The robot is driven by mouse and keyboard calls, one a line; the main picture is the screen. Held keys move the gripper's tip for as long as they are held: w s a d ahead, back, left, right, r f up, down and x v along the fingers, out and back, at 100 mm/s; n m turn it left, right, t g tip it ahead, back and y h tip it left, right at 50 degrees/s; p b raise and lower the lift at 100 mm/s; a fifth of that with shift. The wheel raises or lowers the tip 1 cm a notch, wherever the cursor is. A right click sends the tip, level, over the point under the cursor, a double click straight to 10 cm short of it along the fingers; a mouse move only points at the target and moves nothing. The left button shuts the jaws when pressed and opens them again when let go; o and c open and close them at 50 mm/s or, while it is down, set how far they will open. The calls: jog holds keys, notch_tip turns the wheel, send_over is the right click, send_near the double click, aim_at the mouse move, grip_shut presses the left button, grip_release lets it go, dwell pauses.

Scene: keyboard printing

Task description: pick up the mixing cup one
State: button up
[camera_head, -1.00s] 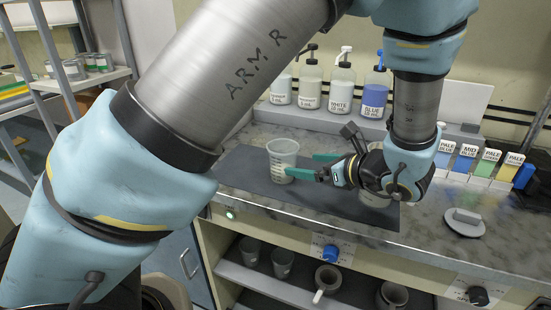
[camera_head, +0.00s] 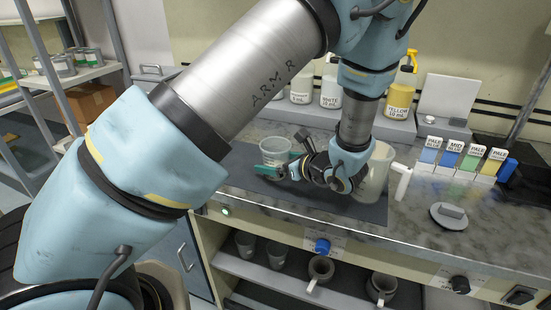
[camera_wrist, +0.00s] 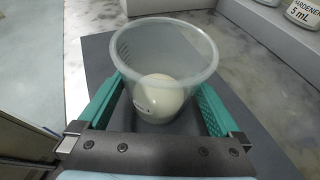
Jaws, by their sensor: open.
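The mixing cup (camera_head: 275,150) is a clear, tapered plastic cup standing upright on the dark mat (camera_head: 240,165). In the wrist view the cup (camera_wrist: 165,55) sits between the two green fingers of my gripper (camera_wrist: 160,108), one at each side. A pale round shape shows inside or through its lower part; I cannot tell which. My gripper (camera_head: 282,167) comes in low from the right in the head view and is open. It partly hides the cup's lower part there. Whether a finger touches the cup is not clear.
A larger translucent jug (camera_head: 378,172) with a white handle stands right behind my wrist, very close to it. Labelled pump bottles (camera_head: 399,98) stand on a raised shelf at the back. Several cups sit on the shelf below the counter.

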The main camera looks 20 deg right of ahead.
jog(key=c, duration=1.1)
